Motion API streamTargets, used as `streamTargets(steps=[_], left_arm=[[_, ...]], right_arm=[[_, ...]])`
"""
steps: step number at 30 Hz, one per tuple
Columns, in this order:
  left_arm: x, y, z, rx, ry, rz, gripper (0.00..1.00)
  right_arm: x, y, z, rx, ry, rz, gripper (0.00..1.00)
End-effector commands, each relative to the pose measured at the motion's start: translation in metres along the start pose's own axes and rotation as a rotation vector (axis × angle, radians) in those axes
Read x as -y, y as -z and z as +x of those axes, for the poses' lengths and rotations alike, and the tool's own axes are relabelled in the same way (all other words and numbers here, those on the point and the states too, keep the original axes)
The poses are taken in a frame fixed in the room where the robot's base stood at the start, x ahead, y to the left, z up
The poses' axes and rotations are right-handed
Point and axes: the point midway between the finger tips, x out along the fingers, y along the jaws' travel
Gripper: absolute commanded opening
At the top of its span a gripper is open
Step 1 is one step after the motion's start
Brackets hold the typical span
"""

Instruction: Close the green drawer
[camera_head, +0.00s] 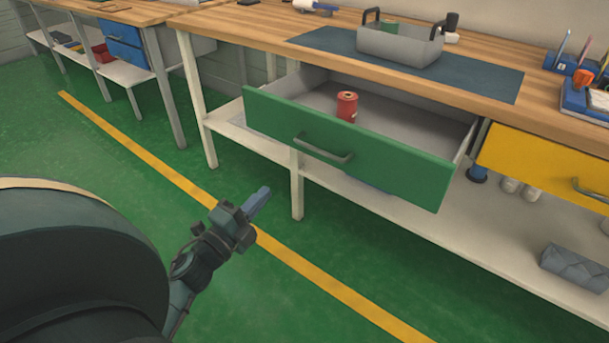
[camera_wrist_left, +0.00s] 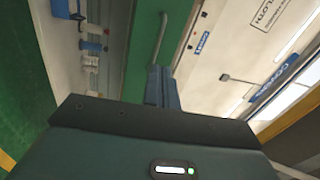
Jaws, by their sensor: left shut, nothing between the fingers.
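The green drawer (camera_head: 345,146) is pulled out from under the wooden workbench (camera_head: 260,32). A dark bar handle (camera_head: 323,149) is on its front. My right gripper is not in view.
A grey tote (camera_head: 400,46) stands on a dark mat on the benchtop. A yellow drawer (camera_head: 540,165) is to the right. A lower shelf (camera_head: 500,235) holds a grey bundle (camera_head: 577,267). Green floor with a yellow line (camera_head: 300,284) lies clear in front.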

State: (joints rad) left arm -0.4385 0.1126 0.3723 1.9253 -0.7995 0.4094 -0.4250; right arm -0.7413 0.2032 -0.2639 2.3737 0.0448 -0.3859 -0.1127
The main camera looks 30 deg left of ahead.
Motion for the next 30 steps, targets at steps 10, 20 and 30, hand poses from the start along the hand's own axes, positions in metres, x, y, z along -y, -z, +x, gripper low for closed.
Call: streamTargets(steps=[10, 20, 30], left_arm=[[-0.002, -0.005, 0.026, -0.018, 0.014, 0.069, 0.0], [-0.002, -0.004, 0.096, -0.017, 0.013, 0.067, 0.0], [-0.003, -0.003, 0.136, -0.015, 0.01, 0.065, 0.0]], right_arm=[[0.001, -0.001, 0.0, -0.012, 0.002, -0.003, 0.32], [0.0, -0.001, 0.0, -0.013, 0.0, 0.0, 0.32], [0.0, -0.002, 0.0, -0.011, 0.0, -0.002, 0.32]])
